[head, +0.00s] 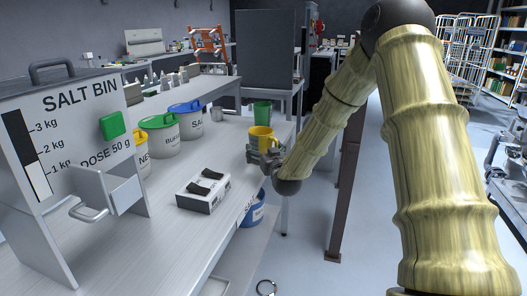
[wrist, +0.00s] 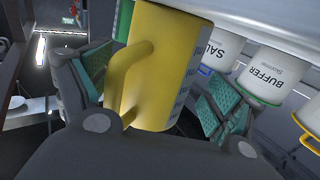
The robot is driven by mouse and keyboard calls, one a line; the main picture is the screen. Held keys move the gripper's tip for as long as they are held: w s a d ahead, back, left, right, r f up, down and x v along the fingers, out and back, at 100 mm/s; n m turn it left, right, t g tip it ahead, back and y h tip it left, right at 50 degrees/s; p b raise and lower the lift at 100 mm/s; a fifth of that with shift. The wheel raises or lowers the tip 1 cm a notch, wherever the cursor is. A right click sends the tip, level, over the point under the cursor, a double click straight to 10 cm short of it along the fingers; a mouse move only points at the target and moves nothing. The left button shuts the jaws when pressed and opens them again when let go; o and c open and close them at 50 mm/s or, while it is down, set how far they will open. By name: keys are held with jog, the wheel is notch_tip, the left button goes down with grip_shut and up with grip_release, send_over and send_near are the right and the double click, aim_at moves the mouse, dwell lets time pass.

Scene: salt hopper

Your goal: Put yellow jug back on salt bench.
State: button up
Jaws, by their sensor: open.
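The yellow jug (head: 262,136) is at the far right end of the salt bench (head: 160,245), near its right edge. It looks upright, and its base is partly hidden by my gripper (head: 263,157). In the wrist view the yellow jug (wrist: 172,60) fills the middle, with its handle toward the camera. The green-padded fingers of my gripper (wrist: 152,92) are on either side of it and spread open. I cannot tell whether either finger touches the jug, or whether its base rests fully on the bench.
A green cup (head: 262,112) stands close behind the jug. Lidded tubs, including the blue-lidded one (head: 186,120), line the back. A grey box with black grips (head: 204,190) and the salt bin (head: 75,140) stand nearer. A blue bucket (head: 254,211) is below.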

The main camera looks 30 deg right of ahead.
jog(key=shift+f, duration=0.1)
jog(key=v, duration=1)
jog(key=shift+s+d, duration=0.3)
jog(key=shift+s, duration=0.2)
